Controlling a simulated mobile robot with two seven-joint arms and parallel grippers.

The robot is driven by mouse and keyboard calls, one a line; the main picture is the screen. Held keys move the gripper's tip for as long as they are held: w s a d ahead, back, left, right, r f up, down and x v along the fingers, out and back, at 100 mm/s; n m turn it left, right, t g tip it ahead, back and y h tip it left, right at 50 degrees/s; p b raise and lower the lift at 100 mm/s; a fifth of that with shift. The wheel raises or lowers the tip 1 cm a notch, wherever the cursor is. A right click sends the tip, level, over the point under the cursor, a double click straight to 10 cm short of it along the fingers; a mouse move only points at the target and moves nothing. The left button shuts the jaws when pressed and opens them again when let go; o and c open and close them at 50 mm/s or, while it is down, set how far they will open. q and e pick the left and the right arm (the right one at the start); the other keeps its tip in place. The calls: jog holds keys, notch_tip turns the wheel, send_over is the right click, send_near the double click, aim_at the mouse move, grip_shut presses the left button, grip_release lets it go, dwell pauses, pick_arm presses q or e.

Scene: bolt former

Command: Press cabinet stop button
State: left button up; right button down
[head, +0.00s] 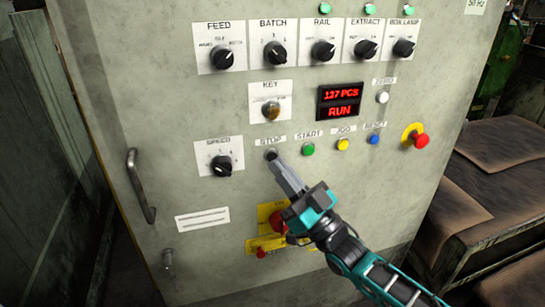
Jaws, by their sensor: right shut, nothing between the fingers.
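The grey control cabinet (115,120) fills most of the head view. Its stop button (271,154) sits under the STOP label, left of the green start button (308,149). My right gripper (276,163) is shut and empty, with its fingertips at the lower edge of the stop button and covering part of it. I cannot tell whether the tips touch the button or whether it is pushed in. The red display (340,101) reads 137 PCS and RUN. My left gripper is not in view.
A yellow button (343,144), a blue button (374,139) and a red emergency button (421,141) lie to the right. A speed knob (222,166) is to the left. A red and yellow switch (265,214) is partly behind my right gripper. A door handle (140,186) sticks out at left.

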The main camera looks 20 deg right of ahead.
jog(key=shift+w, duration=0.45)
jog(key=shift+w+b, duration=0.1)
jog(key=shift+b, duration=0.2)
dwell(0.3)
jog(key=shift+w, duration=0.3)
jog(key=shift+s, duration=0.1)
dwell(0.5)
jog(key=shift+s+p, duration=0.45)
jog(key=shift+s, duration=0.3)
